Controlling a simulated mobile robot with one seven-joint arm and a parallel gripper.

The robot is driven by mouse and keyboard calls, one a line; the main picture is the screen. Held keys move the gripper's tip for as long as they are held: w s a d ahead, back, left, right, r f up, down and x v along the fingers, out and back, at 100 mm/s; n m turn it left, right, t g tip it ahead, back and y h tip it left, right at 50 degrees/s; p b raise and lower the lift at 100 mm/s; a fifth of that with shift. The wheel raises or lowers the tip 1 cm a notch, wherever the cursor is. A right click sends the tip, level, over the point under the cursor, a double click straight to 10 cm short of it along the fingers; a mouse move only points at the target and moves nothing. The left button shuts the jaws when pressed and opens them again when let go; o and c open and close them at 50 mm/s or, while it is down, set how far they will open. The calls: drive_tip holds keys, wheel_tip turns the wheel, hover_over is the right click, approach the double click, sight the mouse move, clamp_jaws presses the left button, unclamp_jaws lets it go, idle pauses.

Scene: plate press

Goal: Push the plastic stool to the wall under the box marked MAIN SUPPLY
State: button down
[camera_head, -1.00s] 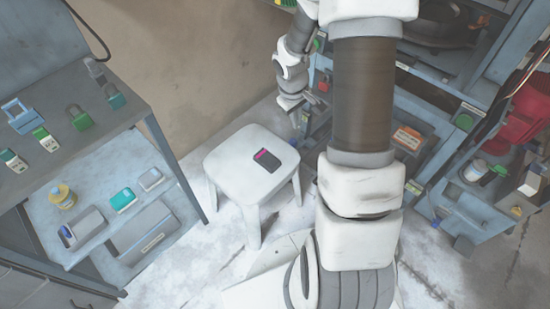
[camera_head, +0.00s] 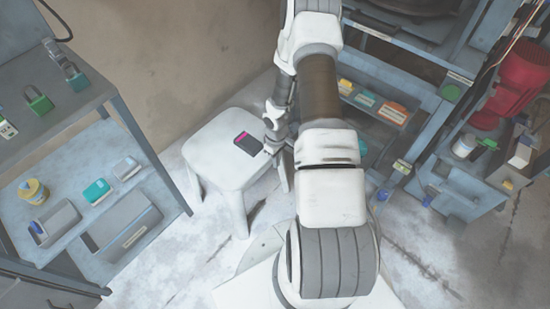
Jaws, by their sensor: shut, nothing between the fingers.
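The white plastic stool (camera_head: 208,158) stands upright on the floor, near the tan wall (camera_head: 165,75). A small dark object with a pink edge (camera_head: 247,143) lies on its seat, toward the right. My gripper (camera_head: 270,150) is at the right edge of the seat, low beside the dark object. Its fingers are small in view and look closed with nothing held. I cannot tell whether it touches the stool. No box marked MAIN SUPPLY can be made out.
A grey workbench (camera_head: 150,165) with padlocks and a lower shelf of small items stands left of the stool. A blue-grey press frame (camera_head: 425,125) and a side shelf with a red motor (camera_head: 515,90) are at the right. Pale floor is open in front of the stool.

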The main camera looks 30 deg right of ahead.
drive_tip(key=w+a+f+b, duration=0.1)
drive_tip(key=w+f+b, duration=0.1)
drive_tip(key=f, duration=0.3)
drive_tip(key=shift+w+a, duration=0.2)
drive_tip(key=shift+w, duration=0.7)
drive_tip(key=shift+f, duration=0.1)
